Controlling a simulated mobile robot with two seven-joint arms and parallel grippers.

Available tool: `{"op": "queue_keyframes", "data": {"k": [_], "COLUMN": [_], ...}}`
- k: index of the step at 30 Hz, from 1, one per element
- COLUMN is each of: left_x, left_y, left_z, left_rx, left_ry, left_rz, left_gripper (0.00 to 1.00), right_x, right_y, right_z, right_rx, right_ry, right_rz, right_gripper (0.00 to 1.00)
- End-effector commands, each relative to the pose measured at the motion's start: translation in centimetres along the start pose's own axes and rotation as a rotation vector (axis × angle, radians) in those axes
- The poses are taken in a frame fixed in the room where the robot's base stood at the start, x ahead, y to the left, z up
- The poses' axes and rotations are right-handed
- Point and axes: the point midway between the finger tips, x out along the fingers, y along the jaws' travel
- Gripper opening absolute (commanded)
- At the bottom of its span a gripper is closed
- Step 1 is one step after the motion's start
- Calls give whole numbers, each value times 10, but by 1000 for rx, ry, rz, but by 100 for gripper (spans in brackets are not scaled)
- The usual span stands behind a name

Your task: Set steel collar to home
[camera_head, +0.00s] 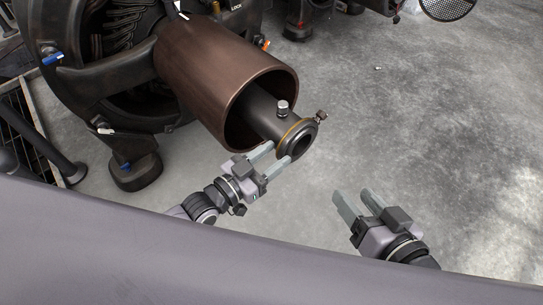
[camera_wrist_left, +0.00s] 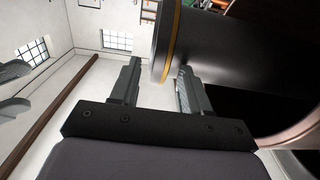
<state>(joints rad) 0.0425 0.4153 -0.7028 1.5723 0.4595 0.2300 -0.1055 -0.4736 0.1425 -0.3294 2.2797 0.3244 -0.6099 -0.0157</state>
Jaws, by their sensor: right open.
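A dark shaft (camera_head: 262,112) sticks out of a brown, copper-like cylinder on the machine. At its outer end sits a grey ring, which looks like the steel collar (camera_head: 295,143), with a yellow band (camera_head: 292,129) at its inner edge. In the left wrist view the yellow band (camera_wrist_left: 173,42) shows near the rounded end. My left gripper (camera_head: 280,151) is open at the near underside of this end. Its fingers (camera_wrist_left: 158,70) stand apart, one either side of the rim; contact cannot be told. My right gripper (camera_head: 358,200) is open and empty, to the lower right.
A silver knob (camera_head: 283,105) stands up from the shaft and another knob (camera_head: 320,116) sticks out at its end. The brown cylinder (camera_head: 221,72) surrounds the shaft's inner part. Dark machine housing (camera_head: 75,85) fills the left. The concrete floor (camera_head: 430,130) at right is clear.

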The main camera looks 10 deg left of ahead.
Motion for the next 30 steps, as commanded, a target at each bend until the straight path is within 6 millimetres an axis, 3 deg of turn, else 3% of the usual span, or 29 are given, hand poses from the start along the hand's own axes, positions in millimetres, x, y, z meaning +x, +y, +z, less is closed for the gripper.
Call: {"op": "queue_keyframes", "data": {"k": [1,4,10,17,24,25,27,30], "left_x": [0,0,0,-1,-1,-1,-1,0], "left_y": [0,0,-3,-30,-33,-34,-33,-32], "left_z": [0,0,0,1,0,0,0,0], "left_rx": [0,0,2,4,2,2,2,1], "left_ry": [0,0,0,-2,-1,-1,-1,-1], "left_rz": [0,0,0,-1,-5,-5,-5,-3], "left_gripper": [31,0,0,0,0,28,47,47], "right_x": [0,0,0,2,2,2,2,2], "right_y": [0,0,0,-1,-2,-2,-2,-2], "right_z": [0,0,0,3,0,0,-1,-1], "right_rx": [0,0,0,12,9,9,9,9], "right_ry": [0,1,1,1,6,7,7,7], "right_rz": [0,0,0,-9,-12,-12,-12,-13], "right_gripper": [56,56,56,56,56,56,56,56]}}
